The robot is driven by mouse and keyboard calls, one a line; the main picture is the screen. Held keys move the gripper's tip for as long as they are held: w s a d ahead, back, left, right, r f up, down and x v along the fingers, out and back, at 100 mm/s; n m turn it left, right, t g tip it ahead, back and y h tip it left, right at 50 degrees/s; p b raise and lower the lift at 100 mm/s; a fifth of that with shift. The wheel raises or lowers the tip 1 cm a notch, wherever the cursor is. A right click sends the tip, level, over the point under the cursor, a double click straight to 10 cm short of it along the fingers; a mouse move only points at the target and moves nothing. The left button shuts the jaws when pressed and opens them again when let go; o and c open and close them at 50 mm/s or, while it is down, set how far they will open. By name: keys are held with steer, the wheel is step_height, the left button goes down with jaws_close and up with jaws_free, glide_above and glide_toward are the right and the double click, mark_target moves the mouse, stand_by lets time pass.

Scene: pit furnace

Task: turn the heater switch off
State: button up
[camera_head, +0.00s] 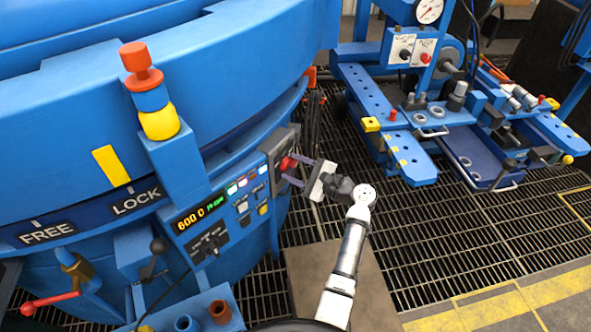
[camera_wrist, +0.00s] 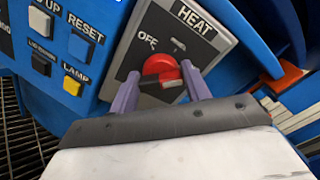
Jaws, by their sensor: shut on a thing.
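The heater switch is a red rotary knob (camera_wrist: 161,66) on a grey plate labelled HEAT (camera_wrist: 222,55). The word OFF is printed above and to the left of the knob. In the head view the red knob (camera_head: 287,163) sits at the right end of the blue control panel. My gripper (camera_wrist: 160,72) is shut on the knob, with one purple finger at each side of it. In the head view my gripper (camera_head: 291,169) reaches the knob from the right. The fingers and the viewing angle leave the knob's exact pointing direction unclear.
Beside the switch are a blue RESET button (camera_wrist: 79,47) and a yellow LAMP button (camera_wrist: 71,86). A lit display reading 600 (camera_head: 190,220) is further left. A blue trolley with a gauge (camera_head: 429,10) stands at the back right. Open grating floor (camera_head: 440,235) lies to the right.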

steer(key=n+b, duration=0.4)
steer(key=n, duration=0.1)
steer(key=shift+f, duration=0.4)
steer(key=n+b, duration=1.3)
steer(key=b, duration=0.1)
steer(key=shift+f+n+b, duration=0.1)
steer(key=shift+n+b, duration=0.25)
steer(key=shift+n, duration=0.05)
steer(key=o, duration=1)
steer(key=shift+c, duration=0.2)
steer(key=v, duration=1.4)
steer(key=shift+p, duration=0.4)
